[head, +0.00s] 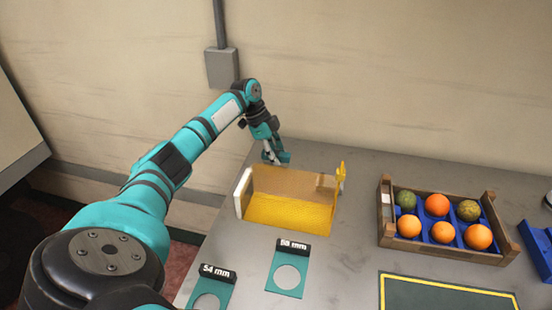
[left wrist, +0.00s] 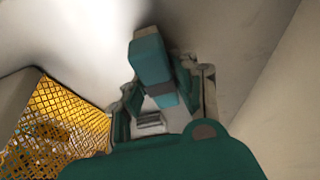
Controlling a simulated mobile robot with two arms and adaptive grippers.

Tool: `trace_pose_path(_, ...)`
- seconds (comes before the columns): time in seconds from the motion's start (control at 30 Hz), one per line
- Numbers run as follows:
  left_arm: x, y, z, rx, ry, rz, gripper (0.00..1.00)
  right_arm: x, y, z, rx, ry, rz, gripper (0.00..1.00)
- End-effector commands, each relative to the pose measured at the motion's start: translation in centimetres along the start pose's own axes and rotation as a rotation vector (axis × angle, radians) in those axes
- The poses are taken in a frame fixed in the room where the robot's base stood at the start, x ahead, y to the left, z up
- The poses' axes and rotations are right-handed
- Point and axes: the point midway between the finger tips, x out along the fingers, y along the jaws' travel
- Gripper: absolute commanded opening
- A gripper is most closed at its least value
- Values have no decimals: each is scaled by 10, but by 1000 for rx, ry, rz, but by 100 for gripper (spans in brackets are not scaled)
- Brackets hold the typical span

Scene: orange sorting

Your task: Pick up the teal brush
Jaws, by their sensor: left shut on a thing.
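My left gripper (head: 270,153) is at the back of the table, just behind the yellow-lined box. In the left wrist view my left gripper (left wrist: 165,92) is shut on the teal brush (left wrist: 150,58), whose blocky teal body sticks out between the fingers. In the head view a small teal piece, the brush (head: 284,157), shows at the fingertips. The fingers and arm hide most of it there. I cannot tell whether it touches the table. My right gripper is not in view.
The open box (head: 288,213) with yellow mesh stands in front of the gripper. A wooden crate (head: 450,250) holds several oranges, some greenish. Two teal ring gauges (head: 287,257) (head: 213,288) lie near the front. A green mat (head: 445,297) and blue holder (head: 540,252) are at right. The wall is close behind.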

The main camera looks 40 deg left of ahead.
Motion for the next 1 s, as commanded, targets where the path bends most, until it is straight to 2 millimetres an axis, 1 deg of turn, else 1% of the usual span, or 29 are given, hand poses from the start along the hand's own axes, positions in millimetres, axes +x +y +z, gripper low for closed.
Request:
trace_pose_path(0.03, 0, 0, 0, 0, 0, 0, 8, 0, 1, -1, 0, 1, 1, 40)
trace_pose_path(0.1, 0, 0, 0, 0, 0, 0, 0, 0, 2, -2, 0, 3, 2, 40)
trace_pose_path(0.37, -2, 0, 0, 0, 1, -1, 0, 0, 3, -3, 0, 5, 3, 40)
trace_pose_path(0.47, -8, -1, -4, 1, 2, -4, 0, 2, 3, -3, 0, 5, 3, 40)
trace_pose_path(0.57, -23, -1, -10, 2, 3, -6, 0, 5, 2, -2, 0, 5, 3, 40)
trace_pose_path(0.8, -68, -1, -28, 2, 3, -6, 0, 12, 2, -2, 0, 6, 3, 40)
trace_pose_path(0.9, -82, -1, -35, 2, 3, -4, 0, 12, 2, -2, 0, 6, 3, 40)
trace_pose_path(1.0, -90, 0, -46, 6, 1, 2, 0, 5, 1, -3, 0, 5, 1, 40)
